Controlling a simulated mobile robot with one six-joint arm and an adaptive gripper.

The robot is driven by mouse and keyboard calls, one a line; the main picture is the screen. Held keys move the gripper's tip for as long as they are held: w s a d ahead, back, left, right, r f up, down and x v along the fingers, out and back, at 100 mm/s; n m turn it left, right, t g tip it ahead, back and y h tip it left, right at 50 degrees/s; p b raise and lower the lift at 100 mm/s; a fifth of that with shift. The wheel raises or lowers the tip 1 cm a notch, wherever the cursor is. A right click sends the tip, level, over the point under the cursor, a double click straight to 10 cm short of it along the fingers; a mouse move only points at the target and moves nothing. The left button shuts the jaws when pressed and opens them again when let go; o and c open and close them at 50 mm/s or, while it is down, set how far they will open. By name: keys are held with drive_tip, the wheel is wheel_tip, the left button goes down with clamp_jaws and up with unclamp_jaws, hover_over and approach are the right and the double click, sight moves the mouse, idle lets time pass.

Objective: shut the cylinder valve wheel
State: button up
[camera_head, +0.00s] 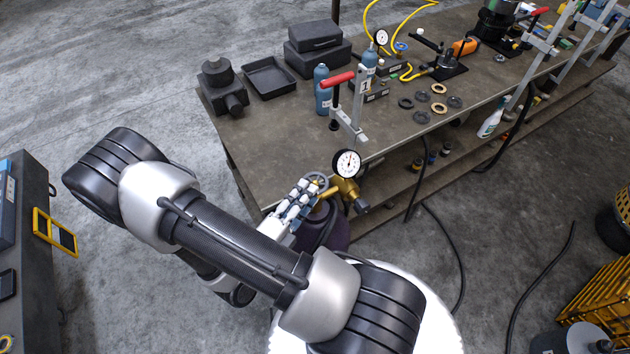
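The cylinder valve wheel (317,179) is a small grey round handwheel near the front left edge of the workbench. It sits by a brass valve and regulator (346,190) with a white dial gauge (347,163). The dark purple cylinder (338,236) stands below, partly hidden by my arm. My gripper (306,188) is right at the wheel, its fingers reaching the wheel's left side. Whether the fingers touch or grip the rim cannot be told at this size.
The workbench (250,135) lies just beyond, with a red-handled clamp (347,105) at its near edge. Blue bottles (322,90), black cases (317,50) and metal rings (439,108) stand on it. Black hoses (455,250) run across the floor at right.

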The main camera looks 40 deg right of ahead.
sight(323, 174)
drive_tip(key=shift+x, duration=2.5)
clamp_jaws()
